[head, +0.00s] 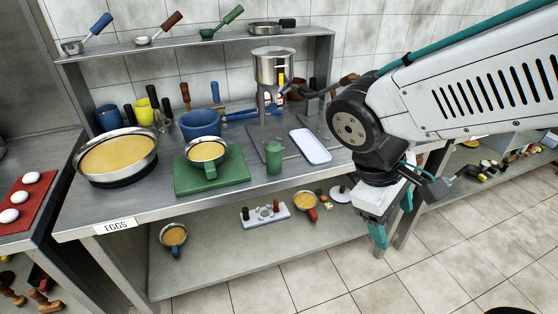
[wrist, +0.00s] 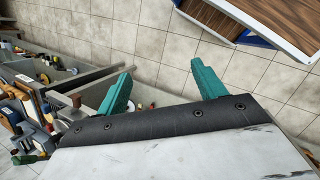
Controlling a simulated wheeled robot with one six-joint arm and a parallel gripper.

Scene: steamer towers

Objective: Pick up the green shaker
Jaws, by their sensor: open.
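The green shaker (head: 274,157) stands upright on the steel table, right of the green board and left of a pale tray. My gripper (head: 378,236) hangs beyond the table's front right edge, to the right of the shaker and lower than it. Its teal fingers are spread and empty in the wrist view (wrist: 162,92). I cannot make out the shaker in the wrist view.
A green cutting board (head: 212,173) holds a pan (head: 206,152) of yellow filling. A large pan (head: 117,158) stands left of it. A pale blue tray (head: 311,146) lies close right of the shaker. A metal dispenser (head: 273,68) rises behind.

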